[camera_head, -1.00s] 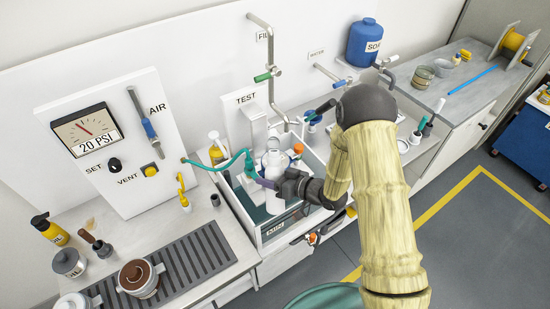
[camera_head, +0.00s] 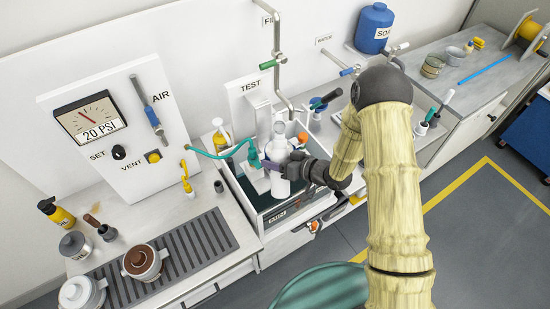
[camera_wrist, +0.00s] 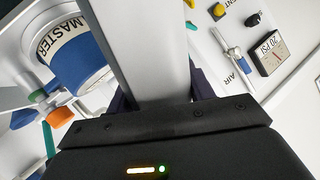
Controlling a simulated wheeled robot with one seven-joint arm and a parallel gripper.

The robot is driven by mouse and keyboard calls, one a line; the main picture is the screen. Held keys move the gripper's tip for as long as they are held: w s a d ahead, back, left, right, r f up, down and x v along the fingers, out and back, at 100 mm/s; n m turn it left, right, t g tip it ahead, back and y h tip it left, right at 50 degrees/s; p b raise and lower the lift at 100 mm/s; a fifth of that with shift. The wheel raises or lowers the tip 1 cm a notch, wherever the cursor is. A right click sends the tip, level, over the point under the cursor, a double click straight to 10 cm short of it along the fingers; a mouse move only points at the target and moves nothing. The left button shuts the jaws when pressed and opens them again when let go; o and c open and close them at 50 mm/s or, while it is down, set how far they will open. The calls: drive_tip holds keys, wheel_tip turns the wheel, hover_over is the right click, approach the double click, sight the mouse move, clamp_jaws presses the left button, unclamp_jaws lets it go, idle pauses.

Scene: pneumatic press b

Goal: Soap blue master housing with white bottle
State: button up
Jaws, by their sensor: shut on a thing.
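My gripper (camera_head: 277,166) is shut on a white bottle (camera_head: 279,151), held roughly upright over the test tank at the middle of the bench. In the wrist view the bottle (camera_wrist: 150,45) fills the space between the two fingers of my gripper (camera_wrist: 160,92), and its ends are out of sight. The blue master housing (camera_wrist: 84,68) shows left of the bottle in the wrist view, with a white band lettered MASTER. In the head view I cannot make out the blue housing; the bottle and my gripper cover that area.
The white-walled test tank (camera_head: 250,212) is under my gripper. A teal hose (camera_head: 214,155) runs to it from the air panel (camera_head: 119,130). Metal pipes (camera_head: 277,60) stand behind. A blue soap tank (camera_head: 375,28) is at back right. A drain mat with pots lies left.

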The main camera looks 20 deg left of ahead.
sight(283, 151)
drive_tip(key=shift+s+d+r+m+g+h+p, duration=0.15)
drive_tip(key=shift+m+g+h+p, duration=0.45)
drive_tip(key=shift+p, duration=1.2)
drive_tip(key=shift+w+a+r+m+g+h+p, duration=0.1)
drive_tip(key=shift+m+g+h+p, duration=0.2)
drive_tip(key=shift+m+g+p, duration=1)
drive_tip(key=h+p, duration=0.1)
drive_tip(key=p, duration=0.4)
drive_tip(key=shift+r+g+p, duration=0.3)
drive_tip(key=shift+g+p, duration=0.1)
drive_tip(key=shift+m+g+h+p, duration=0.3)
drive_tip(key=shift+m+g+p, duration=0.4)
drive_tip(key=shift+p, duration=0.15)
drive_tip(key=shift+r+g+p, duration=0.4)
drive_tip(key=shift+r+p, duration=0.1)
drive_tip(key=shift+p, duration=0.05)
drive_tip(key=shift+r+m, duration=0.15)
drive_tip(key=shift+m, duration=0.35)
drive_tip(key=shift+d+r+g, duration=0.1)
drive_tip(key=shift+g, duration=0.2)
drive_tip(key=shift+r+m+g+h, duration=0.3)
drive_tip(key=shift+r+g+h, duration=0.1)
drive_tip(key=shift+r+g, duration=0.2)
